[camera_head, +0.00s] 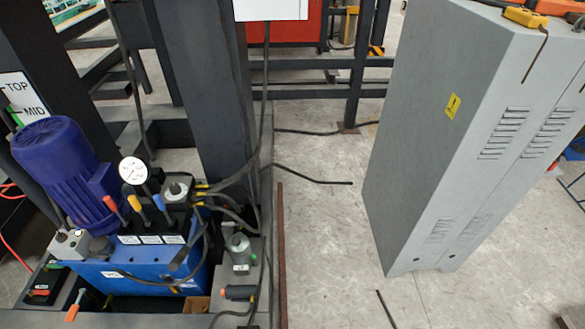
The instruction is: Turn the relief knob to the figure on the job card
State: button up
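The blue hydraulic power unit (130,278) stands at the lower left, with a dark blue motor (62,165) on it. A round white gauge (133,170) faces me; its reading is too small to tell. Right of it, a grey block carries a dark round knob-like part (175,188). I cannot tell which is the relief knob. No job card with a readable figure shows; a white panel (270,9) is cut off at the top edge. My gripper is not in view.
Levers with red (108,204), yellow (134,203) and blue (159,202) handles stand in front of the gauge. Black hoses (240,178) loop beside a dark steel column (208,90). A tall grey cabinet (440,130) stands at right. Concrete floor (325,220) lies between.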

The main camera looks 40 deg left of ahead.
aim_at(174, 189)
jog(key=i+l+z, duration=0.15)
jog(key=i+z, duration=0.2)
jog(key=i+l+z, duration=0.1)
jog(key=i+z, duration=0.3)
jog(key=i+u, duration=0.25)
jog(key=i, duration=0.15)
jog(key=i+l+u, duration=0.1)
jog(key=i+u, duration=0.15)
jog(key=i+j+u, duration=0.1)
jog(key=i+u, duration=0.15)
jog(key=u, duration=0.2)
jog(key=i+u, duration=0.25)
jog(key=u, duration=0.25)
jog(key=i+u, duration=0.25)
jog(key=u, duration=0.2)
jog(key=i+l+u, duration=0.15)
jog(key=u, duration=0.3)
jog(key=i+j+u, duration=0.1)
jog(key=i+u, duration=0.15)
jog(key=u, duration=0.15)
jog(key=i+u, duration=0.25)
jog(key=u, duration=0.15)
jog(key=i+l+u, duration=0.1)
jog(key=i+u, duration=0.15)
jog(key=u, duration=0.2)
jog(key=i+l+u, duration=0.15)
jog(key=u, duration=0.25)
jog(key=i+l, duration=0.25)
